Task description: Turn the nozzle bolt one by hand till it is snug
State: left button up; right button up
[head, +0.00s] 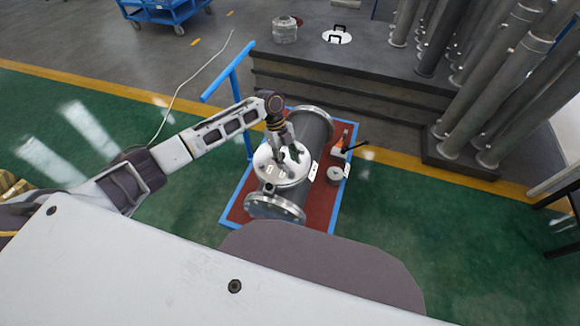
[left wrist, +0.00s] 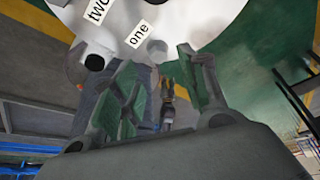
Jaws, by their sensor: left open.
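The grey flanged shell (head: 312,130) lies on a red-topped trolley with a blue frame. Its pale round nozzle cover (head: 268,172) faces up. In the left wrist view the cover (left wrist: 195,15) carries the labels "one" and "two". A grey round bolt head (left wrist: 156,47) sits at the rim beside label "one"; I take it for nozzle bolt one. A darker-ended bolt (left wrist: 95,62) sits below label "two". My left gripper (head: 287,158) is over the cover in the head view. In the left wrist view its fingers (left wrist: 165,85) are apart, near bolt one, with nothing visibly held.
An orange tool (head: 338,148) and a grey round part (head: 335,173) are on the trolley's right side. The trolley's blue handle (head: 228,70) rises at the back left. A dark step (head: 330,75) stands behind, with upright pipes (head: 490,90) at right.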

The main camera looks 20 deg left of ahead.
pick_arm(q)
jog(key=v, duration=0.7)
jog(key=shift+a+r, duration=0.2)
jog(key=shift+r, duration=0.1)
dwell(0.3)
